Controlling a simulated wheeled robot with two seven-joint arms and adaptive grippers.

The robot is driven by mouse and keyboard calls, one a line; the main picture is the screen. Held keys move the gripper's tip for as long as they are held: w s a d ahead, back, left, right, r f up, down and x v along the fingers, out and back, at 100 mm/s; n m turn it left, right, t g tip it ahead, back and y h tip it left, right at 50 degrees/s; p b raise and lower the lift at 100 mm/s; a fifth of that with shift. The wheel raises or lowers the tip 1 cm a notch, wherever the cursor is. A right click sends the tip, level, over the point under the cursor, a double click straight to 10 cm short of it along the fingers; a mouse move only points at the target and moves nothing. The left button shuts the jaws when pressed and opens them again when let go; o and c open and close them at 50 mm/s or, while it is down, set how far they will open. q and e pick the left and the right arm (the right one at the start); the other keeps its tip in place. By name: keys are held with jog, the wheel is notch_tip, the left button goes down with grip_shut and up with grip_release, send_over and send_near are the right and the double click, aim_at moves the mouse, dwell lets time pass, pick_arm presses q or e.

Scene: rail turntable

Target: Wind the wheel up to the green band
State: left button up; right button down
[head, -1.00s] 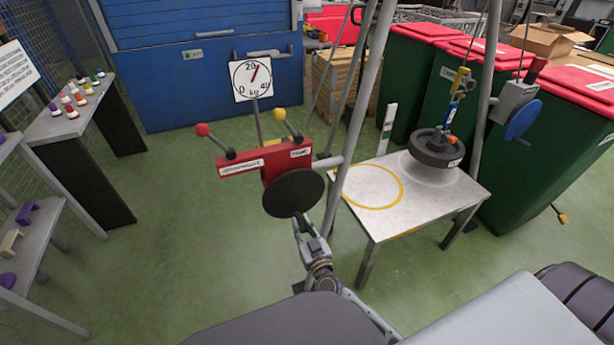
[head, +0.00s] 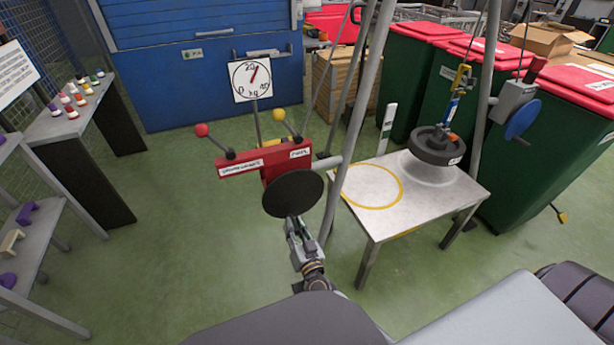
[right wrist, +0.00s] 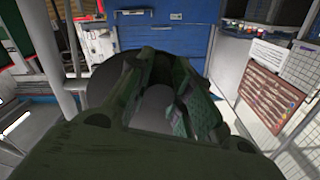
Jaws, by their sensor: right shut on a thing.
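The dark wheel (head: 437,149) hangs level on a blue and yellow hook assembly (head: 455,98), just above the right part of a grey table (head: 385,218). A white post (head: 388,128) with green marking stands behind the table. A red winch box (head: 285,163) on the frame carries a black disc (head: 293,193). My right gripper (head: 291,226) is at the disc's lower edge, shut on a part of the crank that the disc hides. In the right wrist view its fingers (right wrist: 170,85) are closed before the disc (right wrist: 108,80). My left gripper is out of view.
A round dial (head: 251,79) marked in kg stands behind the winch. Grey frame poles (head: 352,125) rise beside it. Green bins (head: 545,150) with red lids stand at the right, a bench (head: 75,112) with small coloured items at the left. The green floor between is clear.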

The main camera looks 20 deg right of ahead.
jog(key=shift+a+r, duration=0.15)
jog(key=shift+a, duration=0.15)
